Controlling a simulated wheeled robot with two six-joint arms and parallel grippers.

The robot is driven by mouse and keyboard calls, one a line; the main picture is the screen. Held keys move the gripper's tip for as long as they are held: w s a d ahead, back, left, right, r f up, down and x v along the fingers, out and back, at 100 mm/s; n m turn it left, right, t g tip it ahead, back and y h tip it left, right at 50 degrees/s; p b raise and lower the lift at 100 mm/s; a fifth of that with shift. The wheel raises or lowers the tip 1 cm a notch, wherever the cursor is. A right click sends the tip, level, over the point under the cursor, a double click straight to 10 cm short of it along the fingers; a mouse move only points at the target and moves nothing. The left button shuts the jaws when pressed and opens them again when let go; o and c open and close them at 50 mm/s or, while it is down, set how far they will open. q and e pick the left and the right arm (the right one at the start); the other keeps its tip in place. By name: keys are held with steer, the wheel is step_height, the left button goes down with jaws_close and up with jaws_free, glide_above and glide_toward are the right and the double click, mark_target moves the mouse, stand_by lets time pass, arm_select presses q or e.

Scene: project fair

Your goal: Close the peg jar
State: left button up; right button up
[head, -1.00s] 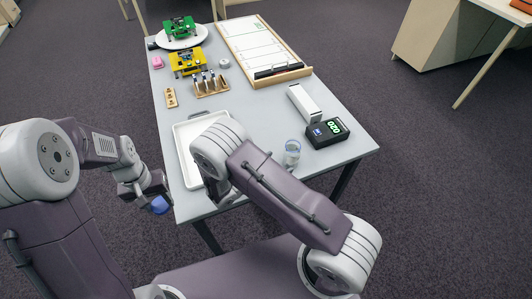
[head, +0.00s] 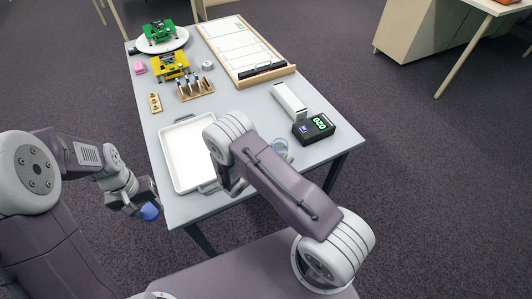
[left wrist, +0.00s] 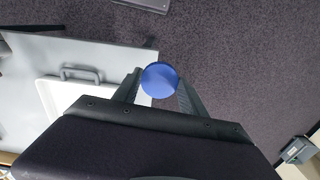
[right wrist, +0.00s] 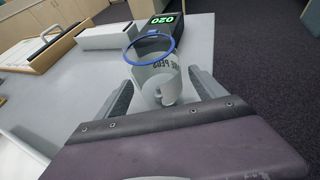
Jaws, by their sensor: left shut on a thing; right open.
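The peg jar (right wrist: 158,78) is a clear jar with a blue rim and lettering on its side. It stands open-topped on the grey table, between the spread fingers of my right gripper (right wrist: 160,98) in the right wrist view. In the head view the jar (head: 281,146) is partly hidden behind my right arm, which also hides the right gripper's fingers. A round blue lid (left wrist: 160,79) is held between the fingers of my left gripper (left wrist: 160,92). In the head view the lid (head: 149,212) is off the table's near left edge, over the floor.
A white tray (head: 168,177) lies left of my right arm. A black timer box (head: 314,129) and a white box (head: 289,101) are behind the jar. A wooden peg rack (head: 195,88), yellow and green models, and a whiteboard (head: 240,48) occupy the far table.

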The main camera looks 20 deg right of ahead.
mark_target(284, 144)
arm_select(q)
steer(key=shift+r, duration=0.2)
arm_select(e)
steer(key=x, duration=0.4)
steer(key=shift+d, duration=0.1)
steer(key=c, duration=1.7)
steer(key=shift+r, duration=0.15)
steer(key=shift+w+r, duration=0.1)
steer(key=shift+r, duration=0.5)
arm_select(q)
steer(key=shift+r, duration=0.1)
arm_select(e)
step_height(284, 144, up, 3)
steer(key=shift+f, duration=0.15)
steer(key=s+d+r, duration=0.2)
steer(key=s+r, duration=0.5)
steer(key=s, duration=0.4)
steer(key=shift+s, duration=0.25)
